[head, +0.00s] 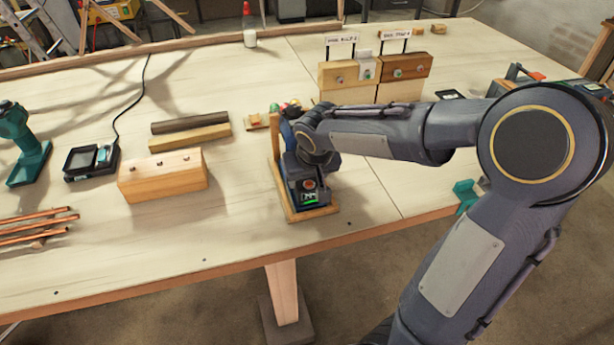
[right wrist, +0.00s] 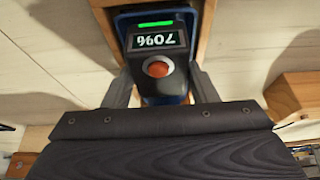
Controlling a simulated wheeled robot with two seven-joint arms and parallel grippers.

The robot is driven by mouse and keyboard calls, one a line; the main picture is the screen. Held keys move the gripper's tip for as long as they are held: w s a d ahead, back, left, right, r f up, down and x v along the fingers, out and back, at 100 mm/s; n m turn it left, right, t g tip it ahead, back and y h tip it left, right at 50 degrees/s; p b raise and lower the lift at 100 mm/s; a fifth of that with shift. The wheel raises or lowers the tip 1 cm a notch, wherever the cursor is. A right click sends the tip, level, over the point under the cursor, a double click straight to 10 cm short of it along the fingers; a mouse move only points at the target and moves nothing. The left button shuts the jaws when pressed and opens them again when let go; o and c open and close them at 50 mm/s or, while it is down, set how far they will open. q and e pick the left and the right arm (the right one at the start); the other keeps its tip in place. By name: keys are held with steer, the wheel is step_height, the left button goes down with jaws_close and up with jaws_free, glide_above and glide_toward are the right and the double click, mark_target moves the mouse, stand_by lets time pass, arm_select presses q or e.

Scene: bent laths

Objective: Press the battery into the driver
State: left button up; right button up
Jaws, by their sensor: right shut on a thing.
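A dark block with a lit display, a green bar and a red-orange button, apparently the battery (head: 308,187), sits at the front of a blue body, apparently the driver (head: 288,130), in a wooden cradle (head: 311,212). In the right wrist view the battery (right wrist: 158,50) lies within the blue driver body (right wrist: 123,20). My right gripper (right wrist: 160,82) has a finger on each side of the battery and is shut on it. Its fingers are mostly hidden in the head view. Whether the battery is fully seated cannot be seen. My left gripper is out of view.
A drilled wood block (head: 162,180), two laths (head: 190,136), a charger (head: 90,162) with a cord, copper rods (head: 38,227) and a teal tool (head: 28,150) lie to the left. Two labelled wooden stands (head: 348,78) are behind. The front table edge is mostly clear.

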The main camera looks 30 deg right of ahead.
steer(key=shift+f+b, duration=0.45)
steer(key=shift+b, duration=0.05)
stand_by(0.4)
steer(key=o, duration=1.3)
steer(key=shift+r+p, duration=2.65)
steer(key=shift+r, duration=0.9)
